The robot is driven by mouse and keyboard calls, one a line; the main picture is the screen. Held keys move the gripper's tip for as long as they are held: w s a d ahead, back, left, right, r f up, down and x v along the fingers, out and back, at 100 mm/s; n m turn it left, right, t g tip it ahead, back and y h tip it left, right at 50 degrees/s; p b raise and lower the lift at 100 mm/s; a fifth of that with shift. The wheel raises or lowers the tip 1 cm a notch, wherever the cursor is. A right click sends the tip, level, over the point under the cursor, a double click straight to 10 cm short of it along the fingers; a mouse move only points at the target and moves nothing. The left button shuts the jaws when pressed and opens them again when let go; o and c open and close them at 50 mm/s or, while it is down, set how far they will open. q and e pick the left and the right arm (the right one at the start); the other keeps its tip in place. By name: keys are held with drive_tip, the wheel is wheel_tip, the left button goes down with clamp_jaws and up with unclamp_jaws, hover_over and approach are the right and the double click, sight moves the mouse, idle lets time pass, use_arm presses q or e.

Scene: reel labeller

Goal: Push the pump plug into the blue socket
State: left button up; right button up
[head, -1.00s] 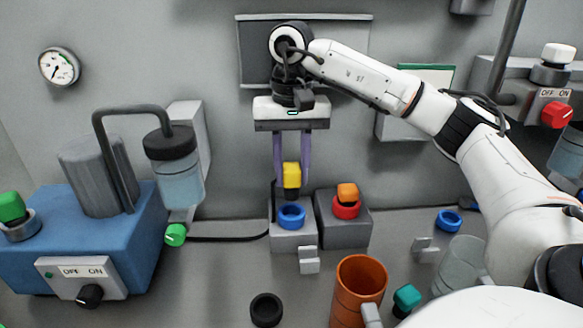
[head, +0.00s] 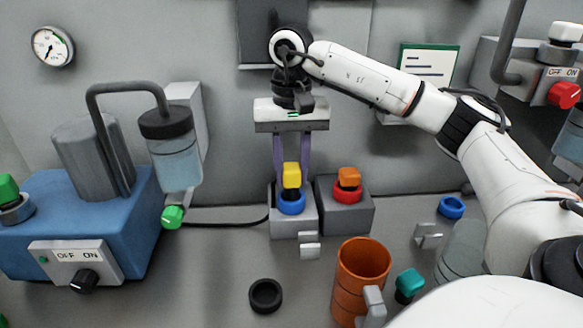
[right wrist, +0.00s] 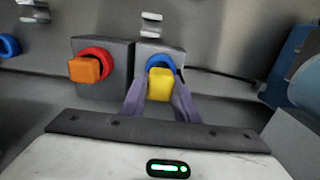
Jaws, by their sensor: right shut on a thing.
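My right gripper (head: 291,173) is shut on the yellow pump plug (head: 292,177), with one purple finger on each side of it. The plug is upright, right over the blue socket (head: 292,205), its lower end at the socket's mouth. How deep it sits in the ring is hidden. The right wrist view shows the yellow plug (right wrist: 160,85) between the fingers, covering the near part of the blue socket (right wrist: 161,60). My left gripper is not in view.
Just right, an orange plug (head: 348,177) stands in a red socket (head: 347,192). A black cable (head: 225,224) runs in from the left. An orange mug (head: 361,275), a black ring (head: 265,295) and a teal-topped piece (head: 410,281) stand in front. The blue pump (head: 85,225) is at the left.

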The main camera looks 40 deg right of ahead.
drive_tip(key=shift+f+b, duration=0.5)
drive_tip(key=shift+f, duration=0.5)
drive_tip(key=shift+f+p, duration=0.35)
drive_tip(key=shift+f, duration=0.05)
idle(1.2)
drive_tip(key=o, duration=1.2)
wheel_tip(320, 180, up, 10)
drive_tip(key=shift+r+p, duration=0.2)
drive_tip(key=shift+p, duration=0.95)
